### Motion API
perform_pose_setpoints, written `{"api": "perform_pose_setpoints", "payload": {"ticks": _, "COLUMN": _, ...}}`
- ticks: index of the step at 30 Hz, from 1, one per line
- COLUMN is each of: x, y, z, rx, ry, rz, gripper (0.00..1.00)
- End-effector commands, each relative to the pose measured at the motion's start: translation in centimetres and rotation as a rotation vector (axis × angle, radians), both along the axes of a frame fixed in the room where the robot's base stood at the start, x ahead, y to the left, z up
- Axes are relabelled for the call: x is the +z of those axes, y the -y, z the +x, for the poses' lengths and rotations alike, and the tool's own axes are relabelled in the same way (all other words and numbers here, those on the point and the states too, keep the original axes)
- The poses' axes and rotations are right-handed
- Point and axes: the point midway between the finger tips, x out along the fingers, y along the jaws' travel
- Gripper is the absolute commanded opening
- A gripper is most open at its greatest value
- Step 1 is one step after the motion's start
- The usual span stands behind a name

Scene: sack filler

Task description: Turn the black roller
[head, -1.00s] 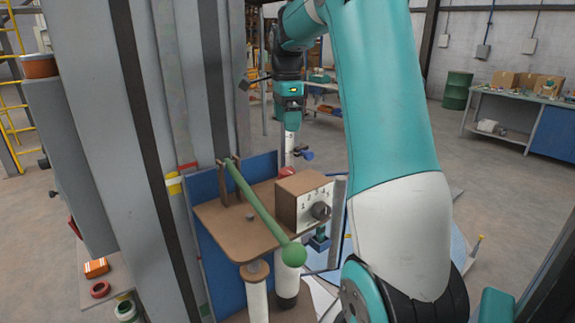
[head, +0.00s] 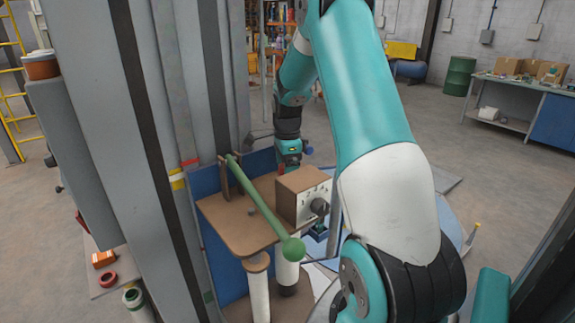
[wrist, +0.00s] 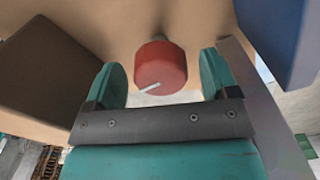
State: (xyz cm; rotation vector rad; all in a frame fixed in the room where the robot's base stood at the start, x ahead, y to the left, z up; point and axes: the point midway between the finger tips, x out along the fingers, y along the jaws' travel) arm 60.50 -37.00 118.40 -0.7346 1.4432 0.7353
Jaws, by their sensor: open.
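No part is plainly a black roller in these views. A round black knob (head: 319,206) sits on the front of a brown box with a numbered dial. A pale cylinder (head: 288,274) with a dark lower end stands under the brown shelf. My gripper (head: 288,166) is low behind the box; its tips are hidden in the head view. In the wrist view my open gripper (wrist: 162,84) has one finger on each side of a red knob (wrist: 160,66) with a white pointer line. I see gaps between the knob and both fingers.
The brown shelf (head: 232,228) carries a green-handled lever (head: 262,208) that slants across it to a round end. The brown box (head: 296,190) stands close to my gripper. A blue panel (head: 221,265) backs the shelf, beside tall grey columns. Open floor lies to the right.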

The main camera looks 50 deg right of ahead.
Motion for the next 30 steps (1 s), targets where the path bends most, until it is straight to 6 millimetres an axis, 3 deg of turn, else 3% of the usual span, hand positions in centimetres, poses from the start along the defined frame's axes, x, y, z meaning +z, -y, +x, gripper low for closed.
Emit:
{"api": "perform_pose_setpoints", "payload": {"ticks": 3, "x": 0.01, "y": 0.01, "z": 0.01, "rx": 0.000, "ry": 0.000, "rz": 0.000, "gripper": 0.80}}
{"api": "perform_pose_setpoints", "payload": {"ticks": 4, "x": 0.01, "y": 0.01, "z": 0.01, "rx": 0.000, "ry": 0.000, "rz": 0.000, "gripper": 0.75}}
{"api": "perform_pose_setpoints", "payload": {"ticks": 10, "x": 0.04, "y": 0.01, "z": 0.01, "rx": 0.000, "ry": 0.000, "rz": 0.000, "gripper": 0.31}}
{"api": "perform_pose_setpoints", "payload": {"ticks": 20, "x": 0.05, "y": 0.01, "z": 0.02, "rx": 0.035, "ry": 0.000, "rz": 0.000, "gripper": 0.31}}
{"api": "perform_pose_setpoints", "payload": {"ticks": 30, "x": 0.03, "y": 0.02, "z": 0.06, "rx": 0.252, "ry": 0.002, "rz": -0.001, "gripper": 0.31}}
